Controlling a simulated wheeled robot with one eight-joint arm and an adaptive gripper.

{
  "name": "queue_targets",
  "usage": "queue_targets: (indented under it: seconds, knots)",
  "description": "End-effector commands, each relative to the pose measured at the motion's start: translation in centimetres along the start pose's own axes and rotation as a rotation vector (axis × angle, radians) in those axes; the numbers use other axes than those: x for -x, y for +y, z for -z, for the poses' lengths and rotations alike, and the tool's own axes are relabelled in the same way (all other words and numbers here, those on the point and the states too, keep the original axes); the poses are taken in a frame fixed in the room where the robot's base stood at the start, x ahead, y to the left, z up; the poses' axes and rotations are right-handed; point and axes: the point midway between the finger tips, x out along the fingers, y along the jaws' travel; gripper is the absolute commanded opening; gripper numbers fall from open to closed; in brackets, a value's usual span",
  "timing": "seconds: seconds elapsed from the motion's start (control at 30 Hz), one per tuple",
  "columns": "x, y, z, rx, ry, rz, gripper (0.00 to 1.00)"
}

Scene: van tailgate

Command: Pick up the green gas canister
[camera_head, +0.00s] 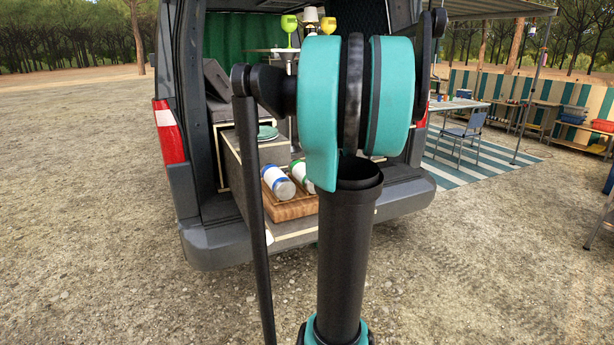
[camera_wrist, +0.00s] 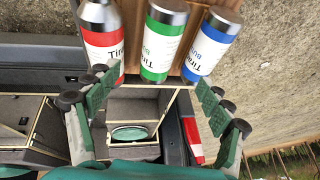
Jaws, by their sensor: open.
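The green gas canister (camera_wrist: 163,42), silver with a green and white label, is in the middle of a row in the wrist view. In the head view the green canister (camera_head: 301,173) lies in a wooden tray (camera_head: 291,207), beside the blue one (camera_head: 278,182). My arm hides its right part, the red canister and my gripper there.
The tray sits at the van's open tailgate, above the rear bumper (camera_head: 215,246). A drawer unit with a green plate (camera_head: 267,132) stands to the left; the plate also shows in the wrist view (camera_wrist: 130,132). Gravel ground in front is free.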

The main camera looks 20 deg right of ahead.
Motion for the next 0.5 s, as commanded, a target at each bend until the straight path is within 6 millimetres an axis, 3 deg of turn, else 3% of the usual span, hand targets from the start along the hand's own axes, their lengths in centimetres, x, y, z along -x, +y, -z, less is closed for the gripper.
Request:
queue_targets:
  seconds: [0.23, 0.5]
  knots:
    - [-4.8, 0.0, 0.0, 0.001, -0.001, 0.001, 0.80]
    - [-7.1, 0.0, 0.0, 0.000, -0.001, 0.001, 0.80]
